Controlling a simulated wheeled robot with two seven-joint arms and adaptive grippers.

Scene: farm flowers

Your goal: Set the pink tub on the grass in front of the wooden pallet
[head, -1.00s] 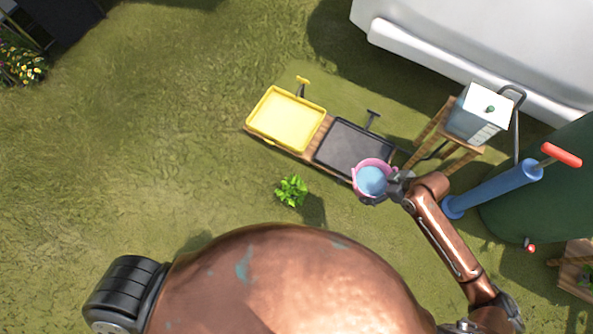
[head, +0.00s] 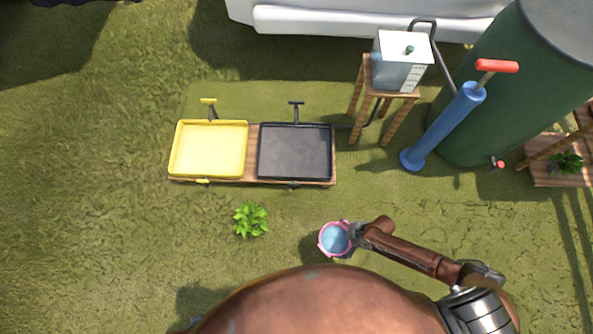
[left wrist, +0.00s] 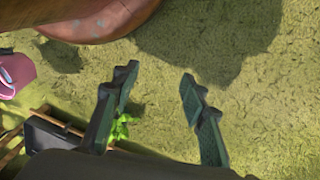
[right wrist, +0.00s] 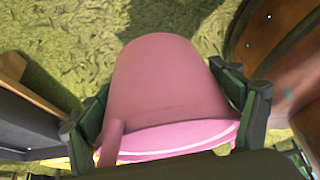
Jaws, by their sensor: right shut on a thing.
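The pink tub (head: 323,246) has a blue inside and is held by my right gripper (head: 352,236) over the grass in front of the wooden pallet (head: 252,155). In the right wrist view the tub (right wrist: 168,85) sits between both fingers, and my right gripper (right wrist: 165,110) is shut on it. Whether its base touches the grass cannot be told. My left gripper (left wrist: 158,82) is open and empty above grass. The tub (left wrist: 32,70) shows at the left edge of the left wrist view.
A yellow tray (head: 208,148) and a black tray (head: 295,152) lie on the pallet. A small green plant (head: 250,220) grows left of the tub. A wooden stool (head: 385,97) with a metal box (head: 400,65), a blue pump (head: 445,125) and a green tank (head: 500,90) stand right.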

